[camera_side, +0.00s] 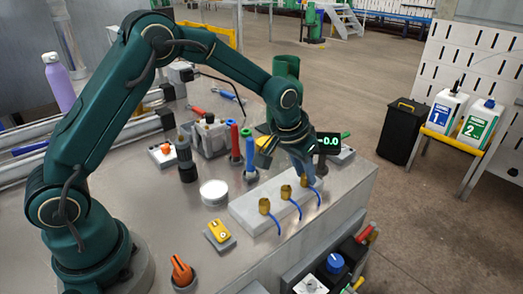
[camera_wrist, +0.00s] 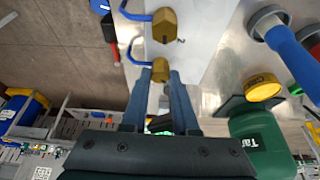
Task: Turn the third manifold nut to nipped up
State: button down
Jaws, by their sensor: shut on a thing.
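The pale manifold block (camera_side: 245,210) carries a row of brass nuts, each with a blue tail. The near nut (camera_side: 264,205) and middle nut (camera_side: 286,191) stand clear of my gripper. My gripper (camera_side: 306,177) is down at the far end of the row, fingers pointing down. In the wrist view, my gripper (camera_wrist: 161,74) is shut on the third manifold nut (camera_wrist: 160,67), one finger on each side. The neighbouring nut (camera_wrist: 165,25), with a "2" printed beside it, is free. The held nut is partly hidden by the fingers, and its tightness cannot be told.
A small display (camera_side: 328,141) with green digits stands behind the block. Upright red and blue handled tools (camera_side: 249,150) stand left of my gripper. A white round dish (camera_side: 213,192) and a yellow switch box (camera_side: 219,232) lie left of the block.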

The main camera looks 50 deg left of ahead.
jog(key=m, duration=0.2)
jog(key=m+h, duration=0.1)
jog(key=shift+a+m+h, duration=0.15)
jog(key=shift+m+h, duration=0.15)
jog(key=shift+m, duration=0.1)
jog(key=shift+m+g+h, duration=0.6)
jog(key=shift+m, duration=1.2)
jog(key=c, duration=0.7)
grip_release()
jog(key=shift+v, duration=2.6)
jog(key=shift+r, duration=0.1)
